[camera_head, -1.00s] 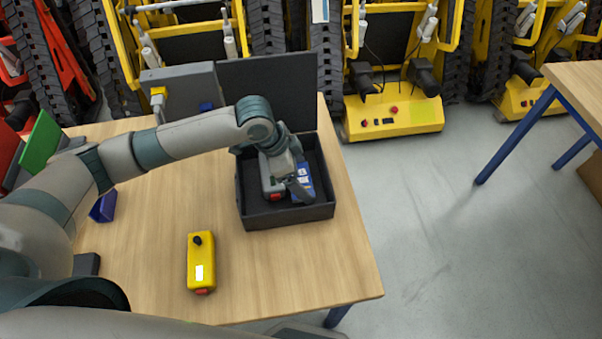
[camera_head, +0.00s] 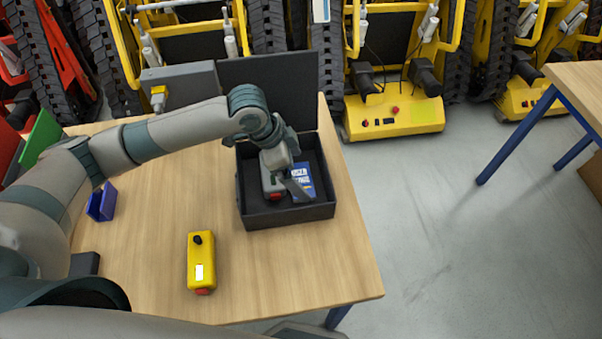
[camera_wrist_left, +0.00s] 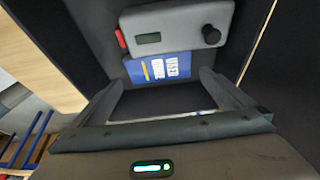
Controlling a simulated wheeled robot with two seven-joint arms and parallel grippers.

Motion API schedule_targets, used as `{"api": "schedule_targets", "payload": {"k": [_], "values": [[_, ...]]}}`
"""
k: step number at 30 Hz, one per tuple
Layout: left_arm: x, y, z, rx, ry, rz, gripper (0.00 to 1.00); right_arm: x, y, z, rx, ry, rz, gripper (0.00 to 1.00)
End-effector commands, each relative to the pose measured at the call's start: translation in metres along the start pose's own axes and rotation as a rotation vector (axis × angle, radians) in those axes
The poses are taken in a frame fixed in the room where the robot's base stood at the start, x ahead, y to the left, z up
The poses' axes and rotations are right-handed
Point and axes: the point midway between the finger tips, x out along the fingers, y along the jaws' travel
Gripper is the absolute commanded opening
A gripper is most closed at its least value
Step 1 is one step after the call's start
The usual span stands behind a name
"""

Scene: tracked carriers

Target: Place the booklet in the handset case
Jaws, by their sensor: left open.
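The handset case (camera_head: 240,213) is a black open box near the table's right edge, its lid raised at the back. The blue booklet (camera_head: 307,176) lies inside it, towards the right, partly covered by my gripper. In the left wrist view the booklet (camera_wrist_left: 160,69) lies beside a grey handset (camera_wrist_left: 150,22) with a dark knob and a red end. My left gripper (camera_head: 287,184) is over the case's inside, open, its fingers apart with the booklet beyond the tips. Whether a finger touches the booklet is unclear. My right gripper is not in view.
A yellow handset (camera_head: 201,262) lies on the table (camera_head: 270,275) in front of the case. A blue holder (camera_head: 101,204) stands at the left. A grey box (camera_head: 187,80) stands behind. Yellow tracked carriers (camera_head: 395,118) stand behind the table.

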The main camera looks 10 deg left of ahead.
Motion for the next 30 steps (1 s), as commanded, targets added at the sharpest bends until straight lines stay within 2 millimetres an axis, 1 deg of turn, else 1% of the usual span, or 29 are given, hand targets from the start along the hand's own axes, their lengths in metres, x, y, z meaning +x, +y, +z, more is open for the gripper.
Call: {"api": "schedule_targets", "payload": {"k": [1,9,15,18,21,30], "values": [[-0.008,-0.001,0.0,0.002,0.001,-0.004,1.0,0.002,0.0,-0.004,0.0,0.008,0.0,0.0],[-0.057,-0.001,0.0,0.001,0.001,-0.003,1.0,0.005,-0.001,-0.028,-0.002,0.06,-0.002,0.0],[-0.083,-0.001,0.0,0.001,0.0,-0.001,1.0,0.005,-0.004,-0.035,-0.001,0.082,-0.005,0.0],[-0.09,-0.001,0.0,0.0,0.0,-0.002,1.0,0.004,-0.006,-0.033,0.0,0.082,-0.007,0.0],[-0.092,0.0,0.0,0.0,0.0,-0.001,1.0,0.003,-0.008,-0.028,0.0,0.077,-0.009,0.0],[-0.093,0.0,0.0,0.0,0.0,0.0,1.0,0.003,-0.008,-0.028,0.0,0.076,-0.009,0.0]]}}
